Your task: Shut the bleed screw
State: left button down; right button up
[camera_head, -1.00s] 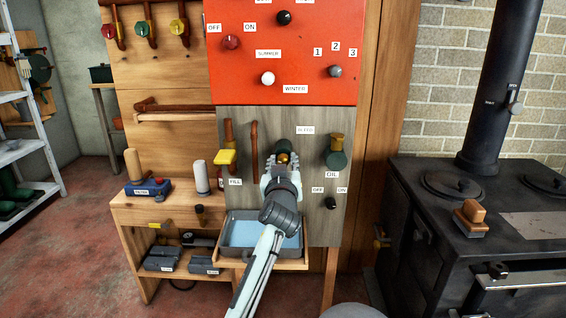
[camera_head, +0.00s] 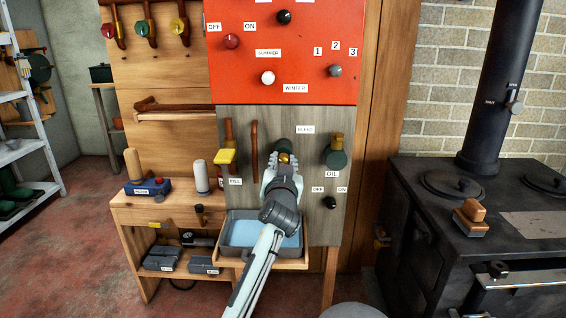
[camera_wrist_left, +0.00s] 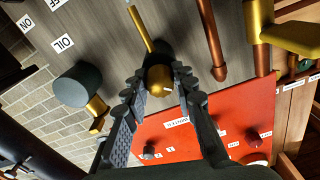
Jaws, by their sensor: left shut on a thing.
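The bleed screw is a small brass knob (camera_head: 284,157) at the front of a dark round fitting (camera_head: 283,145), below the BLEED label (camera_head: 306,129) on the grey panel. In the left wrist view the brass knob (camera_wrist_left: 158,79) sits between the fingers, with a thin brass rod (camera_wrist_left: 139,28) running from the fitting behind it. My left gripper (camera_head: 281,163) is shut on the knob, its fingers (camera_wrist_left: 160,84) on either side. The hand hides part of the fitting in the head view. My right gripper is out of view.
A blue-lined tray (camera_head: 229,252) sits below on a wooden shelf. Left of the fitting are a copper pipe (camera_head: 254,150) and a yellow FILL handle (camera_head: 225,157). Right of it are the OIL valve (camera_head: 336,159) and a black knob (camera_head: 331,202). A black stove (camera_head: 450,235) stands at right.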

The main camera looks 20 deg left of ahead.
pick_arm(q)
jog(key=shift+r+m, duration=0.1)
jog(key=shift+m, duration=0.9)
jog(key=m, duration=0.3)
jog(key=shift+m, duration=0.3)
jog(key=m, duration=0.4)
jog(key=shift+m, duration=0.3)
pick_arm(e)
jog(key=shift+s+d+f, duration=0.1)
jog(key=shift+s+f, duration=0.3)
pick_arm(q)
jog(key=shift+r, duration=0.1)
jog(key=c, duration=1.2)
grip_release()
jog(key=shift+w, duration=0.1)
jog(key=shift+f, duration=0.2)
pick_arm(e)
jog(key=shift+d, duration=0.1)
